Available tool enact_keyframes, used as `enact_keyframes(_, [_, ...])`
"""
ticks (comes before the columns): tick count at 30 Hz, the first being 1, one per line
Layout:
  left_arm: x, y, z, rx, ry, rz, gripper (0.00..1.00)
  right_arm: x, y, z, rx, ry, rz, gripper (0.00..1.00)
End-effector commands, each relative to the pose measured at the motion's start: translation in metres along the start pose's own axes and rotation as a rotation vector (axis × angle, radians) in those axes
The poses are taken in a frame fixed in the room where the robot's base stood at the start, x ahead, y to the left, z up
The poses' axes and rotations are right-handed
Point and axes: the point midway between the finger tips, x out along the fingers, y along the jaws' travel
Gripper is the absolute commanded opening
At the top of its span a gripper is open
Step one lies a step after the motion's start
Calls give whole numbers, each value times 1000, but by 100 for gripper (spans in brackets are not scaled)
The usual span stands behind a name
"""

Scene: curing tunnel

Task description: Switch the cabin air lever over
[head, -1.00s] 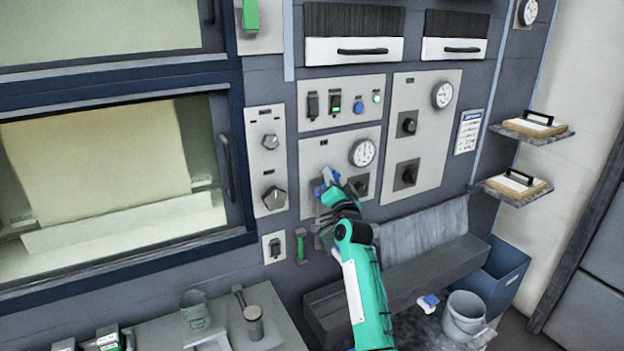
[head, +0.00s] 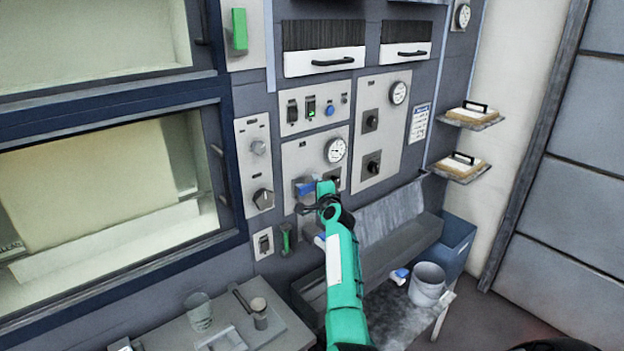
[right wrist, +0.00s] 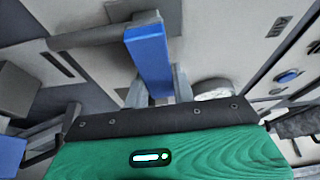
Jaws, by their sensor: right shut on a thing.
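The cabin air lever appears to be the blue-handled lever (head: 305,188) on the pale panel (head: 296,165) below the round gauge. In the right wrist view its blue handle (right wrist: 148,52) shows large, joined to a grey bar at its upper end. My right gripper (right wrist: 156,92) is shut on the lower end of this handle, one grey finger on each side. In the head view my right gripper (head: 312,196) is at the panel, and my green wrist hides part of the lever's surroundings. My left gripper is out of view.
A round gauge (head: 335,150) and a dark knob sit close beside the lever. A green lever (head: 287,238) is below left. A trough (head: 370,262), a grey bucket (head: 428,284) and a bench with a glass beaker (head: 198,311) stand below.

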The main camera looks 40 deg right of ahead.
Motion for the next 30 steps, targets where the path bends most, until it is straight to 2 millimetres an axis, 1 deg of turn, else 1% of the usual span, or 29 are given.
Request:
enact_keyframes(1, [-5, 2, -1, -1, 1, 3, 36, 0, -1, 0, 18, -2, 8, 0])
enact_keyframes(6, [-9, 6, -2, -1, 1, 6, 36, 1, 2, -1, 53, -2, 22, 0])
enact_keyframes(21, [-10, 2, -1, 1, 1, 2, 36, 1, 4, -2, 67, -1, 27, 0])
enact_keyframes(22, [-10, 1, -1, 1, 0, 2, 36, 1, 4, -2, 67, -1, 27, 31])
enact_keyframes(24, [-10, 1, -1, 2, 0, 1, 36, 1, 4, -2, 67, -1, 27, 45])
enact_keyframes(25, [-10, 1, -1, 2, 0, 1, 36, 1, 4, -2, 66, -1, 27, 47])
enact_keyframes(30, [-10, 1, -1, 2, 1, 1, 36, 1, 4, -2, 65, -1, 27, 47])
